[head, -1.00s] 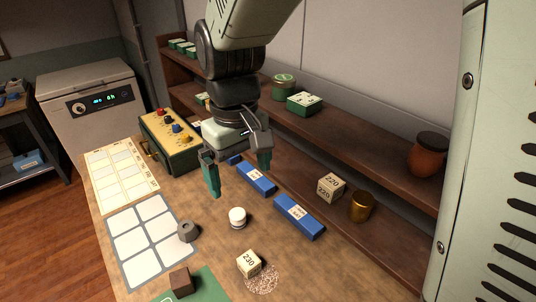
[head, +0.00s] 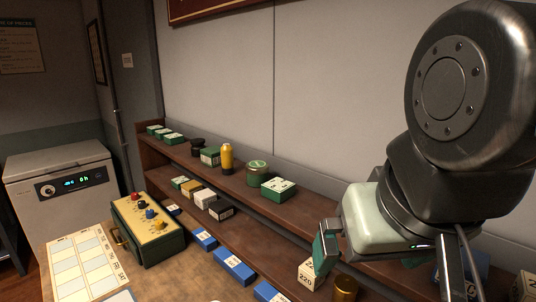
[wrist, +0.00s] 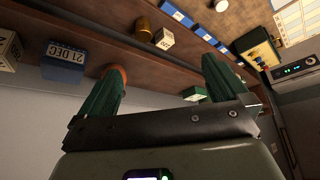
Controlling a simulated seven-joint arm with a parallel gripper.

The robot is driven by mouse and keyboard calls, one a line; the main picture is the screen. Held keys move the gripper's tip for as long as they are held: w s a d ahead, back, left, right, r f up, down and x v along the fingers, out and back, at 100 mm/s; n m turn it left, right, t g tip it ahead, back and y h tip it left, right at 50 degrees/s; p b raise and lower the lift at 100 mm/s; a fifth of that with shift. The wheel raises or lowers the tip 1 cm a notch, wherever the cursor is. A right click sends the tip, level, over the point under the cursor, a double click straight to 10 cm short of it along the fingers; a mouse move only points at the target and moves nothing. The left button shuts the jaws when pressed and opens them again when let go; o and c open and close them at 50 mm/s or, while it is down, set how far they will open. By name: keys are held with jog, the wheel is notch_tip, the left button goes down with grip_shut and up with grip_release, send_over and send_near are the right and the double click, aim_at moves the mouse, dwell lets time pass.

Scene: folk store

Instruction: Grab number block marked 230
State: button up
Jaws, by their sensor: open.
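The block marked 230 is not in view in the head or wrist view now. A cream block marked 220 (head: 312,275) stands on the lower shelf beside a brass cylinder (head: 345,288); it also shows in the wrist view (wrist: 165,40). Another cream block (head: 525,286) is at the right edge of the head view, its number not clearly readable. It seems to be the block at the left of the wrist view (wrist: 8,48). My gripper (head: 398,268) is open and empty, in front of the shelves at the right. Its spread fingers show in the wrist view (wrist: 160,88).
Wooden shelves (head: 240,215) hold green boxes, jars and a yellow bottle (head: 227,158). A blue item marked 21 DEC (wrist: 66,52) and an orange pot (wrist: 120,70) are near my fingers. A button box (head: 148,228) and blue boxes (head: 234,266) lie along the bench.

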jog(key=shift+s, duration=0.1)
jog(key=c, duration=0.4)
jog(key=w+a+f+n+g, duration=0.4)
jog(key=w+a+f, duration=0.6)
jog(key=w+f, duration=0.25)
jog(key=a+f+n+g, duration=0.1)
jog(key=a+f, duration=0.2)
jog(key=f, duration=0.3)
jog(key=a+f+n, duration=0.2)
jog(key=a+f, duration=0.2)
jog(key=f, duration=0.3)
jog(key=a+f+n+g+h, duration=0.1)
jog(key=a+f, duration=0.2)
jog(key=f, duration=0.4)
jog(key=shift+w+a+f+g, duration=0.15)
jog(key=shift+a+f+g, duration=0.05)
jog(key=shift+a+g, duration=0.1)
jog(key=f, duration=0.4)
jog(key=shift+s+d+f, duration=0.2)
jog(key=shift+s+f, duration=0.15)
jog(key=shift+s+d+f, duration=0.1)
jog(key=shift+s+f, duration=0.15)
jog(key=shift+f, duration=0.8)
jog(key=shift+s+d+f, duration=0.1)
jog(key=shift+s+f, duration=0.1)
jog(key=shift+f, duration=0.85)
jog(key=shift+s+f, duration=0.25)
jog(key=shift+f, duration=0.8)
